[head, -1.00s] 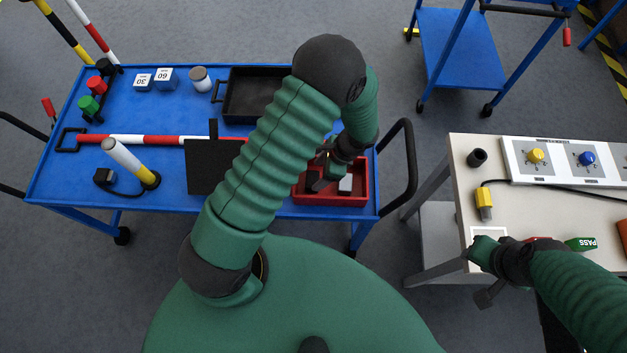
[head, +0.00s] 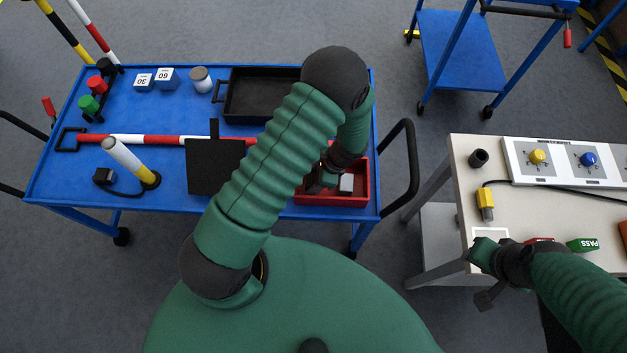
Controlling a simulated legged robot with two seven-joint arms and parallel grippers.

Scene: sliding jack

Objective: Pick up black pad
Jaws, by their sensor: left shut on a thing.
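My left gripper (head: 321,180) is down in the red tray (head: 347,201) on the blue cart. It is shut on the dark black pad (head: 313,188), which is largely hidden by the gripper and hard to tell apart from its fingers. A grey block (head: 346,183) lies in the tray just right of the gripper. My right gripper (head: 478,257) is above the front of the pale table, and its fingers are too unclear to tell whether it is open or shut.
A black tray (head: 255,100) lies behind the red tray. A black plate (head: 205,170) and a striped bar (head: 110,139) are left of my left arm. The pale table (head: 465,185) holds a knob panel (head: 560,158) and a green PASS block (head: 581,244).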

